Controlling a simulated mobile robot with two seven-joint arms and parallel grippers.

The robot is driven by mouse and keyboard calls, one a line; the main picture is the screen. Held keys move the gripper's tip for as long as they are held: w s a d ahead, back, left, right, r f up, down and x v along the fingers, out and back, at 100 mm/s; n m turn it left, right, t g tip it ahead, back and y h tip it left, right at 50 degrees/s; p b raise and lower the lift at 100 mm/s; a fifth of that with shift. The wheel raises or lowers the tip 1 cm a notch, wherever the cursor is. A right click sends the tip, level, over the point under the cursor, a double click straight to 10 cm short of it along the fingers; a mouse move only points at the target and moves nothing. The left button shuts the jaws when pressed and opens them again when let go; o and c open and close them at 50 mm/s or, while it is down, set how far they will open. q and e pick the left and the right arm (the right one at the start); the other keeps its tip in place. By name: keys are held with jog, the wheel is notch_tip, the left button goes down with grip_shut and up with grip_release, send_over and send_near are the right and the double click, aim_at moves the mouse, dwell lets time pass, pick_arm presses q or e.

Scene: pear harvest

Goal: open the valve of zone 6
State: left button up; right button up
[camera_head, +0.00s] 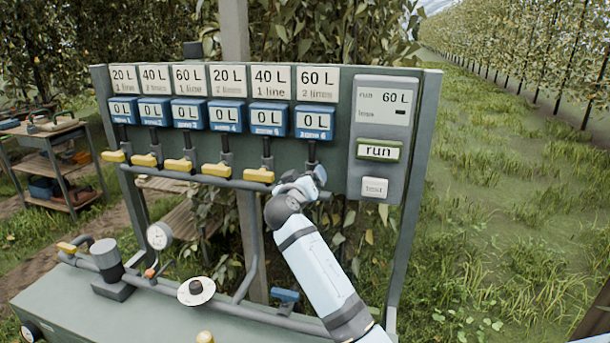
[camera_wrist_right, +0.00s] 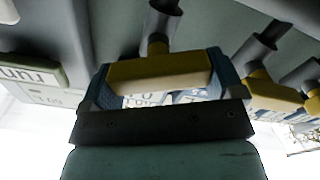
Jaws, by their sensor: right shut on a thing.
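The zone 6 valve stands below the blue zone 6 meter (camera_head: 314,121), which reads 0 L, at the right end of the row. Its yellow handle (camera_wrist_right: 160,74) shows in the right wrist view, lying crosswise to its dark pipe (camera_wrist_right: 160,25). In the head view the handle is hidden behind my right gripper (camera_head: 304,184). My right gripper is shut on this handle, with one blue finger at each end of it. My left gripper is not in view.
Other yellow valve handles (camera_head: 259,175) sit crosswise along the pipe to the left. A grey controller (camera_head: 381,137) with a run button (camera_head: 379,151) is close on the right. A pressure gauge (camera_head: 159,236) stands on the lower pipe. A side table (camera_head: 48,131) stands at far left.

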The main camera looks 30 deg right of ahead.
jog(key=n+p, duration=0.1)
jog(key=n, duration=0.1)
jog(key=shift+a+n+p, duration=0.1)
jog(key=shift+n+p, duration=0.2)
jog(key=shift+n, duration=0.1)
jog(key=n+p, duration=0.3)
jog(key=n, duration=0.2)
jog(key=shift+w+f+p, duration=0.1)
jog(key=shift+w+p, duration=0.05)
jog(key=shift+p, duration=0.25)
jog(key=n+p, duration=0.1)
jog(key=n, duration=0.1)
jog(key=shift+a+f+n+p, duration=0.1)
jog(key=shift+n+p, duration=0.25)
jog(key=shift+n, duration=0.05)
jog(key=shift+f+n+p, duration=0.2)
jog(key=shift+n+p, duration=0.5)
jog(key=shift+n, duration=0.3)
jog(key=shift+f, duration=0.1)
jog(key=o, duration=0.7)
jog(key=shift+b+v, duration=1.45)
jog(key=shift+v, duration=5.45)
